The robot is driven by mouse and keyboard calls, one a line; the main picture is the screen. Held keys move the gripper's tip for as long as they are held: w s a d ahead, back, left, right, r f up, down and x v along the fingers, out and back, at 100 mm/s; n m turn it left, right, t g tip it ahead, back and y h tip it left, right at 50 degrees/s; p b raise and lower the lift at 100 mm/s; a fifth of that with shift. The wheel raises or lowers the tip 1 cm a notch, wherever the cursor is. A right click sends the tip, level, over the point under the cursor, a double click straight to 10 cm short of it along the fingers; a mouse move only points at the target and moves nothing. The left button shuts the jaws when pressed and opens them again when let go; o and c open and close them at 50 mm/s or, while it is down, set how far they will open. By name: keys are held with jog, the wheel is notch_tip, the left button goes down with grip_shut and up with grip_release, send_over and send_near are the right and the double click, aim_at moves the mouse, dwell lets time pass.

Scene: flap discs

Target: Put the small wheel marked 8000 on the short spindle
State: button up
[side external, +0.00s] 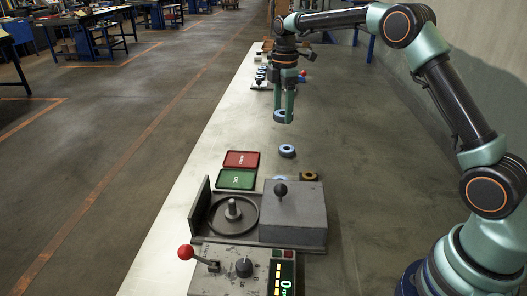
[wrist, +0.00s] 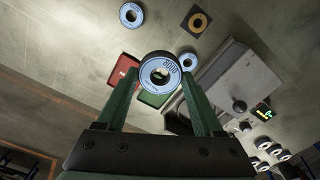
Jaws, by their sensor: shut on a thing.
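My gripper (side external: 284,118) is shut on a blue ring-shaped wheel (wrist: 173,65) and holds it in the air above the bench. The wheel reads 8000 in the wrist view, with an open hole in its middle. Its lower part also shows between the fingertips in the side view (side external: 281,116). A spindle (side external: 233,207) stands upright and bare in a round dish on the grey machine in the foreground, well away from the held wheel. I see no other spindle clearly enough to compare its height.
A red tray (side external: 242,159) and a green tray (side external: 237,180) lie beyond the machine. A grey block with a black knob (side external: 293,212) stands beside the dish.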

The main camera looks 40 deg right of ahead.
notch_tip(320, 180, up, 2)
jog(key=n, duration=0.6)
send_over(231, 201)
notch_tip(231, 201, down, 8)
jog(key=shift+r, duration=0.1)
jog(key=shift+a+f, duration=0.1)
jog(key=shift+f, duration=1.7)
jog(key=shift+f, duration=1.45)
jog(key=shift+f, duration=0.35)
jog(key=shift+f, duration=0.3)
jog(key=shift+f, duration=0.35)
